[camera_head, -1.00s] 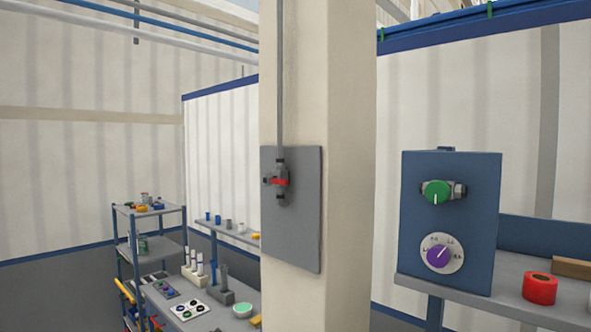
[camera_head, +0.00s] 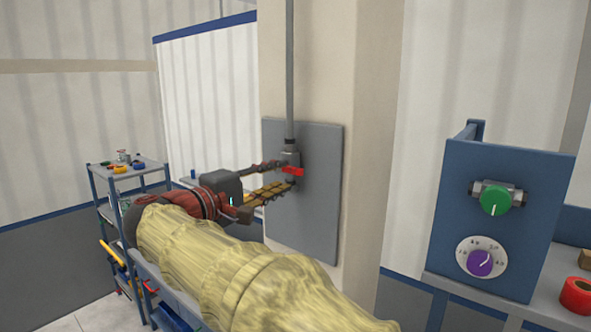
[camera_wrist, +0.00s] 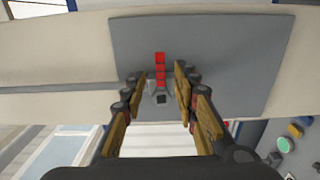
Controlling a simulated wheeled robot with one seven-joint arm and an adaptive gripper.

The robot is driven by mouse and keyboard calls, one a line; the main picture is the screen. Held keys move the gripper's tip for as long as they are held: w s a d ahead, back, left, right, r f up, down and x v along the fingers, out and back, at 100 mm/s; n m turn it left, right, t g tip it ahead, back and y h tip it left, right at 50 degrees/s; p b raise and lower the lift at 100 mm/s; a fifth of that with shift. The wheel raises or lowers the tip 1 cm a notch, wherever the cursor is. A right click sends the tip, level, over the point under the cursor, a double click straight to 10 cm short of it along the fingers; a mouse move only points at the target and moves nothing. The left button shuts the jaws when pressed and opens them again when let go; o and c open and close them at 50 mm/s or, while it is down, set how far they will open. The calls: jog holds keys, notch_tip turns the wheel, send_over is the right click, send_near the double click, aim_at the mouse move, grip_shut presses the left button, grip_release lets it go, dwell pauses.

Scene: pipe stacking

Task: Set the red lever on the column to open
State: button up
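The red lever (camera_head: 293,171) is on a grey valve (camera_head: 290,155) on the column's grey plate (camera_head: 320,210). It lies roughly crosswise to the vertical pipe, pointing right. In the wrist view the red lever (camera_wrist: 160,67) runs up from the valve, while the pipe (camera_wrist: 60,87) runs left. My gripper (camera_head: 280,177) is at the valve from the left, one finger above the other. In the wrist view my gripper (camera_wrist: 160,90) is open, with fingers on either side of the valve and lever base. Contact cannot be told.
A blue panel (camera_head: 462,210) with a green knob (camera_head: 495,200) and a purple dial (camera_head: 480,263) stands right of the column (camera_head: 368,120). A shelf rack (camera_head: 100,190) is at the left. My arm hides much of the bench behind it.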

aim_at(292, 172)
jog(key=p+x, duration=0.1)
jog(key=x, duration=0.4)
jog(key=shift+d, duration=0.2)
jog(key=shift+w+d, duration=0.25)
jog(key=shift+w, duration=0.3)
jog(key=shift+s, duration=0.1)
jog(key=shift+c, duration=1.2)
grip_shut()
